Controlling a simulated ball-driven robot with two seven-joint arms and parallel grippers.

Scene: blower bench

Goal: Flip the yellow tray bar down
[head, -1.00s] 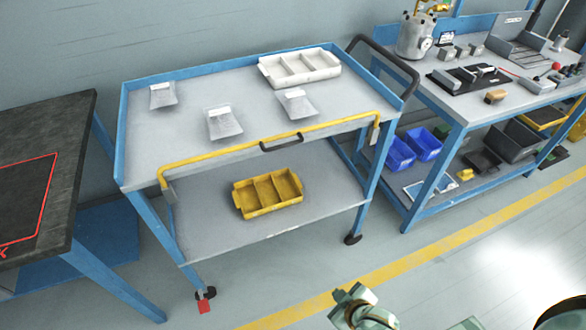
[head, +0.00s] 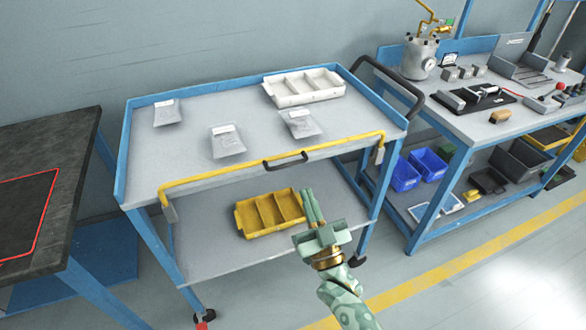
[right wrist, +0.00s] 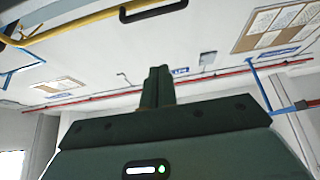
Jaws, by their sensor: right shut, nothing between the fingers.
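The yellow tray bar (head: 225,174) runs along the front edge of the blue-framed cart's top shelf (head: 190,148). It is raised at that edge, with a black handle (head: 285,161) at its middle and a grey bracket at each end. In the right wrist view the bar (right wrist: 75,30) crosses the upper left and its black handle (right wrist: 152,9) is at the top. My right gripper (head: 310,192) is shut and empty, in front of the cart and below the bar, apart from it. Its closed fingers show in the right wrist view (right wrist: 158,75). My left gripper is not in view.
Several clear bags (head: 227,141) and a white divided tray (head: 303,86) are on the top shelf. A yellow divided bin (head: 268,213) is on the lower shelf. A dark table (head: 40,170) stands left, a tool bench (head: 490,130) right. Floor in front is open.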

